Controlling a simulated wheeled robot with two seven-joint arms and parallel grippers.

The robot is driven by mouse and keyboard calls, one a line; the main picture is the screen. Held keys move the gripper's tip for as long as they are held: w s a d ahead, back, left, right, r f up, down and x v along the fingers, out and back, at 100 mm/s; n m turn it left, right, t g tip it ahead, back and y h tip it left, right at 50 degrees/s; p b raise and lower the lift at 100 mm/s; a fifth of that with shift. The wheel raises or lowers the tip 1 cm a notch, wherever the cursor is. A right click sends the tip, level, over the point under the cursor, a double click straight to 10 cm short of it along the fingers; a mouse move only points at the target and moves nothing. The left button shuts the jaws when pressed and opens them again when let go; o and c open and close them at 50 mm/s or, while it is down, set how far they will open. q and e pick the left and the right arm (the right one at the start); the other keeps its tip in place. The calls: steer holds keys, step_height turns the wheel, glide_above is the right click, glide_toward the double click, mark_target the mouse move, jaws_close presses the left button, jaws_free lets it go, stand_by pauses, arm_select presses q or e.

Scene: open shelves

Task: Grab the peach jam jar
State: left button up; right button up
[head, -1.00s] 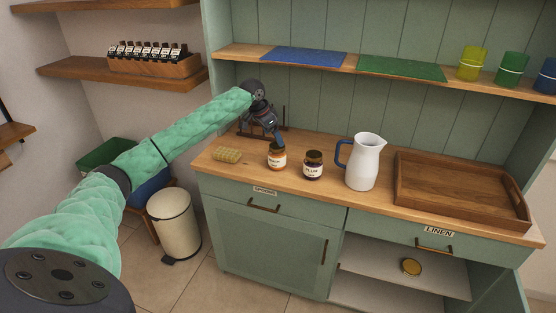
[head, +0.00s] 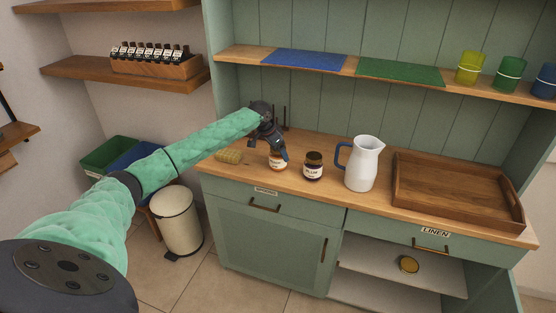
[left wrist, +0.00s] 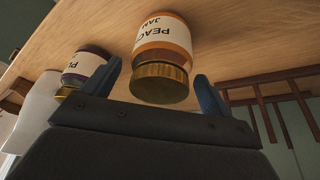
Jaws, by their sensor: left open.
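The peach jam jar (head: 277,162) stands on the wooden counter, with an orange body and a white label. In the left wrist view the peach jam jar (left wrist: 163,45) shows its label and gold lid between the fingers. My left gripper (head: 279,150) is open, reaching down over the jar from behind and above, and partly hides its top. In the left wrist view its blue fingertips (left wrist: 160,85) stand apart on either side of the lid. My right gripper is not in view.
A dark plum jar (head: 313,166) stands just right of the peach jar. A white pitcher (head: 363,165) and a wooden tray (head: 455,212) are further right. A sponge (head: 229,157) lies to the left, and a dark rack (left wrist: 270,95) stands close by.

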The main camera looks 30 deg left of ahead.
arm_select(q)
steer(key=c, duration=1.7)
steer(key=shift+r, duration=0.1)
